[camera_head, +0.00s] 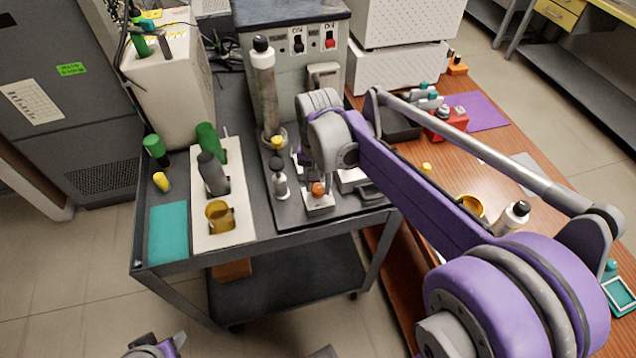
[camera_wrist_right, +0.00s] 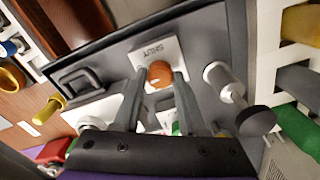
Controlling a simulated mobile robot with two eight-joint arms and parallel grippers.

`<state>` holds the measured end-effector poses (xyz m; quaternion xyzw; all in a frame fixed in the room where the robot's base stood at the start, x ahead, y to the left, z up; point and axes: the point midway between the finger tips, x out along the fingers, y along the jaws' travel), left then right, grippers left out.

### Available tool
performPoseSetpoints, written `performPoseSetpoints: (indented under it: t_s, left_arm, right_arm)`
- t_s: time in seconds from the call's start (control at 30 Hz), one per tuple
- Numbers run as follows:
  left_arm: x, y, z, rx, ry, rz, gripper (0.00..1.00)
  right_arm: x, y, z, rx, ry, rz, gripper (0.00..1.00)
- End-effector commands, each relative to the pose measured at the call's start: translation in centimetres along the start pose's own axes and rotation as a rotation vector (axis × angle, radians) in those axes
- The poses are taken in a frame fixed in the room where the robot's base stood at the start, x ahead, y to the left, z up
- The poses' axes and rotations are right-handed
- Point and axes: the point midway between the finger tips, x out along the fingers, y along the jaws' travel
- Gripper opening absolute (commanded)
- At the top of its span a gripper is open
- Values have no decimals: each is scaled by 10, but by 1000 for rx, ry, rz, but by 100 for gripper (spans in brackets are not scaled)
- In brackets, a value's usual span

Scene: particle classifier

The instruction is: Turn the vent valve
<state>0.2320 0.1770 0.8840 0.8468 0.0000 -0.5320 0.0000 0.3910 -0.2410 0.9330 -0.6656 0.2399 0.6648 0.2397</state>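The vent valve appears as an orange knob (camera_wrist_right: 159,73) on a white plate (camera_wrist_right: 146,52) marked SHUT. The knob also shows in the head view (camera_head: 318,189), on the cart's grey top. My right gripper (camera_wrist_right: 160,79) is open, its fingertips on either side of the knob in the wrist view. I cannot tell whether they touch it or hover just above. In the head view the right arm hides much of this gripper. Part of my left gripper (camera_head: 160,347) shows at the bottom edge of the head view, away from the cart; its fingers are unclear.
A dark handle (camera_wrist_right: 82,83) lies on the other side. A tall clear column (camera_head: 264,90) rises behind the valve. A white rack (camera_head: 223,237) with bottles stands left on the cart.

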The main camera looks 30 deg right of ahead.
Motion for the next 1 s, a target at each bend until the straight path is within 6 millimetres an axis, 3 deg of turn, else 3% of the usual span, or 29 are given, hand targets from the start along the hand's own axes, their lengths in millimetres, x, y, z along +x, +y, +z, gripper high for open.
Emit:
performPoseSetpoints:
  t_s: [0.03, 0.13, 0.17, 0.53, 1.0]
  left_arm:
    - [0, 0, 0, 0, 0, 0, 50]
    - [0, 0, 0, 0, 0, 0, 50]
    - [0, 0, 0, 0, 0, 0, 50]
    - [-1, 0, -1, 0, 0, 0, 50]
    - [-8, 0, -6, 0, 4, 0, 50]
  right_arm:
    - [0, 0, 0, 0, 0, 0, 50]
    - [0, 0, 0, 1, 0, 0, 68]
    - [0, 0, 0, 1, 0, 0, 70]
    - [-7, 0, 0, 1, -1, 0, 70]
    - [-93, 0, 0, 1, 0, 0, 70]
